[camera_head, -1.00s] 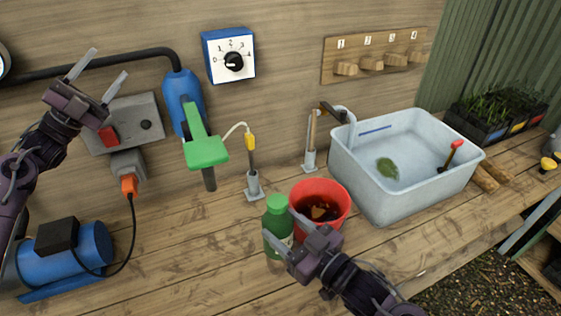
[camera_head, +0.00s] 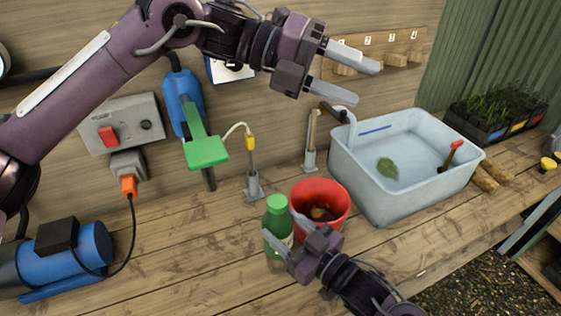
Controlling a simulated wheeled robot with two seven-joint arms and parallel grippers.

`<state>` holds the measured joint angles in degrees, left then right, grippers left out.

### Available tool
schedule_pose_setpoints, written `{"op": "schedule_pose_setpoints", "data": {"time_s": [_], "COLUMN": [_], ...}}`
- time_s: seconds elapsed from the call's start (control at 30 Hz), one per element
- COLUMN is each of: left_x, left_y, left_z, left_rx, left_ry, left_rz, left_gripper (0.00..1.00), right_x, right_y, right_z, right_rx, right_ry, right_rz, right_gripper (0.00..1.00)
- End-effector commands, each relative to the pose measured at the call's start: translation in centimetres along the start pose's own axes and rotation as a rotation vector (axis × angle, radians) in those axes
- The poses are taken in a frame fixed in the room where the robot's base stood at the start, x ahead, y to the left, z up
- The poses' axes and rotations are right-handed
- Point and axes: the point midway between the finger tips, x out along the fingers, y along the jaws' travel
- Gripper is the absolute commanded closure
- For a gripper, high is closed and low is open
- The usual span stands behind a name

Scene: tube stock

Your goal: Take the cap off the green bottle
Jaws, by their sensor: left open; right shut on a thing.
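The green bottle (camera_head: 275,246) stands upright on the wooden bench, with its bright green cap (camera_head: 277,204) on top. My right gripper (camera_head: 281,230) comes in from the lower right and is shut on the bottle's body, below the cap. My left gripper (camera_head: 346,76) is open and empty, high in the air above and to the right of the bottle. It points right, in front of the wall and the row of pegs. The lower part of the bottle is partly hidden by my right gripper.
A red pot (camera_head: 334,194) with dark contents stands right beside the bottle. Behind it is a grey-blue basin (camera_head: 350,176) with a leaf and a red-topped stick. A blue motor (camera_head: 75,258) stands at the left. The bench left of the bottle is clear.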

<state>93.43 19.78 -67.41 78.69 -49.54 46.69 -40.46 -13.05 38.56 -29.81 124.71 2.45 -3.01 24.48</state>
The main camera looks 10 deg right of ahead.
Motion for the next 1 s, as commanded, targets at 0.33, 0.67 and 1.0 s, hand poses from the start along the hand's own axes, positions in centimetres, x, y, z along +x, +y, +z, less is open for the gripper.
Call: {"op": "schedule_pose_setpoints", "data": {"time_s": [0.33,0.67,1.0], "left_x": [1.5,-4.2,-3.0], "left_y": [11.2,13.9,18.1], "left_z": [-7.9,-9.3,-11.0], "left_rx": [0.137,0.139,0.136], "left_ry": [0.421,0.548,0.552], "left_rz": [0.836,1.161,1.162], "left_gripper": [0.48,0.48,0.48], "right_x": [0.0,0.0,0.0], "right_y": [0.0,0.0,0.0], "right_z": [-0.1,-0.1,-0.1], "right_rx": [0.000,0.000,0.000], "right_ry": [0.003,0.003,0.003], "right_rz": [0.000,0.000,0.000], "right_gripper": [1.00,1.00,1.00]}}
